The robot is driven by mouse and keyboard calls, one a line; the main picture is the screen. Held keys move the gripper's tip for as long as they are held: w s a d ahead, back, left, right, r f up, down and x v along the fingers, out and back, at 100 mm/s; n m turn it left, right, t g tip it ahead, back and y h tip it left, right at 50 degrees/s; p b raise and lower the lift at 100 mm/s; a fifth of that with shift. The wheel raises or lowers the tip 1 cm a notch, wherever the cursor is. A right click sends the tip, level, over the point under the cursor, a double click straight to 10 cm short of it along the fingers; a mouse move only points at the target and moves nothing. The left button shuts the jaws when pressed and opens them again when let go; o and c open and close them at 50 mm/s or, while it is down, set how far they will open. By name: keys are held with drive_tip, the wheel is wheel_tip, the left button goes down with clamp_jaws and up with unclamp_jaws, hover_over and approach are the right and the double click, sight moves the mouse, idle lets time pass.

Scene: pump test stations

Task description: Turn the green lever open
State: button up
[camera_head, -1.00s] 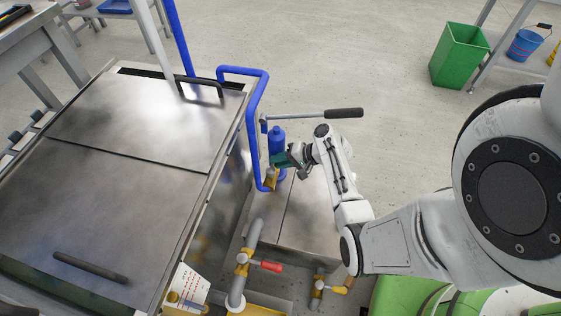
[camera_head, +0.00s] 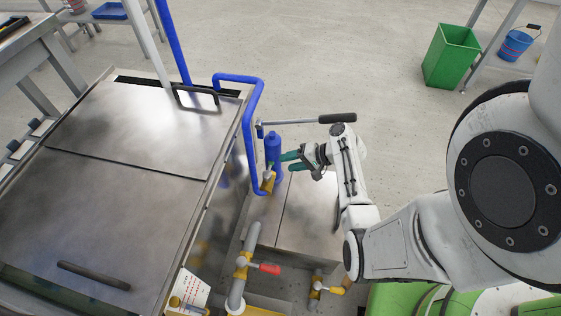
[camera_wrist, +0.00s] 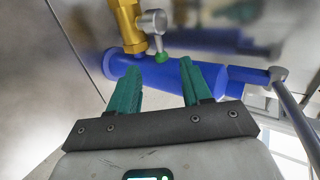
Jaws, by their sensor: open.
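The green lever's knob (camera_wrist: 162,57) shows in the wrist view, just below a round grey hub on a brass valve (camera_wrist: 127,25). The valve joins a thick blue pump cylinder (camera_wrist: 190,78). In the head view the brass valve (camera_head: 268,182) sits low on the blue pipework, and I cannot make out the lever there. My gripper (camera_head: 289,161) is open and empty to the right of the blue cylinder (camera_head: 273,148). In the wrist view its green fingers (camera_wrist: 160,78) point toward the cylinder, with the knob beyond and between their tips, apart from them.
A grey pump handle with a black grip (camera_head: 337,118) extends right above my gripper. A blue pipe (camera_head: 250,118) and a large metal tank (camera_head: 120,210) stand to the left. A red-lever valve (camera_head: 264,268) and a yellow-lever valve (camera_head: 330,289) are below. Open floor lies right.

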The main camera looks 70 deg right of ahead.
drive_tip(key=shift+p+v, duration=0.45)
drive_tip(key=shift+v, duration=1.85)
